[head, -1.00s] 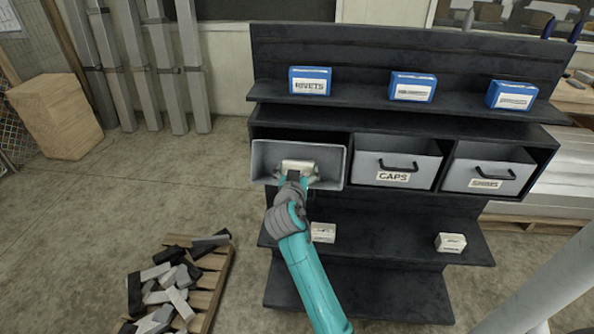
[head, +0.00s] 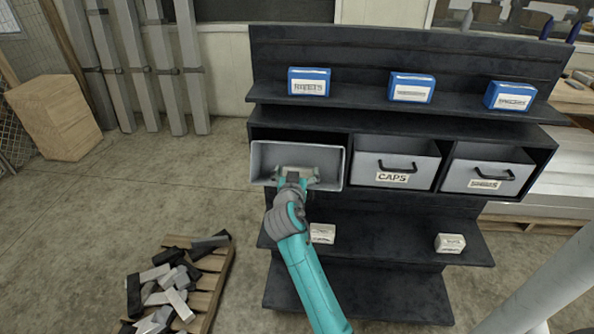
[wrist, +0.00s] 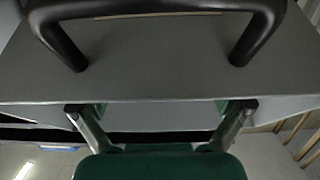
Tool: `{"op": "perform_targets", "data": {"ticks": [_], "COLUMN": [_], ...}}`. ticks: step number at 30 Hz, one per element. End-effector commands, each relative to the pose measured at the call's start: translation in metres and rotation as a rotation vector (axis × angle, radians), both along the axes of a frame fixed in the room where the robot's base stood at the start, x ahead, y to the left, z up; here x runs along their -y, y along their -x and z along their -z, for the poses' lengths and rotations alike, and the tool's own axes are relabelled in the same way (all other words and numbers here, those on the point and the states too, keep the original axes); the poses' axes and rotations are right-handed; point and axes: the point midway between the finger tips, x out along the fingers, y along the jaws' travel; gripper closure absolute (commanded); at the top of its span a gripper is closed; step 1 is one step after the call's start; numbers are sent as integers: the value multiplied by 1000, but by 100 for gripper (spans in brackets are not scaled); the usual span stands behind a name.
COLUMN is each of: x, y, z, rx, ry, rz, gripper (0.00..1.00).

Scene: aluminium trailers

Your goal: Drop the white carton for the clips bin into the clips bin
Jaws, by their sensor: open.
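The left bin (head: 330,160) of the black rack is pulled out and open at the top; its label does not show, so I cannot read whether it says clips. My gripper (head: 297,176) is at its front edge, fingers spread with nothing visible between them. The white carton that was in my gripper is out of sight; I cannot see the bottom of the bin. In the wrist view my open fingers (wrist: 162,118) are beside the bin's grey front panel (wrist: 160,70) with its black handle (wrist: 255,35).
A CAPS bin (head: 420,168) and another closed bin (head: 465,172) are to the right. White cartons (head: 322,233) (head: 450,243) sit on the lower shelf, blue boxes (head: 410,87) on the upper one. A pallet (head: 212,272) with metal offcuts lies on the floor at left.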

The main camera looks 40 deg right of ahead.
Motion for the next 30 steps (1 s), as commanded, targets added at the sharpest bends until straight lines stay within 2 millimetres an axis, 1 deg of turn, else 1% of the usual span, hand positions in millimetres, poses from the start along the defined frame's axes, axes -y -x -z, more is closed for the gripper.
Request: {"op": "perform_targets", "data": {"ticks": [5, 12, 18, 24, 30], "x": [-20, -57, -81, -90, -91], "y": [14, 43, 62, 70, 71], "z": [-4, -11, -16, -19, -19], "rx": [1, 1, 0, 0, 1], "ry": [0, 0, 1, 0, 1], "rz": [-4, -4, -3, -1, 0], "gripper": [0, 0, 0, 0, 0]}}
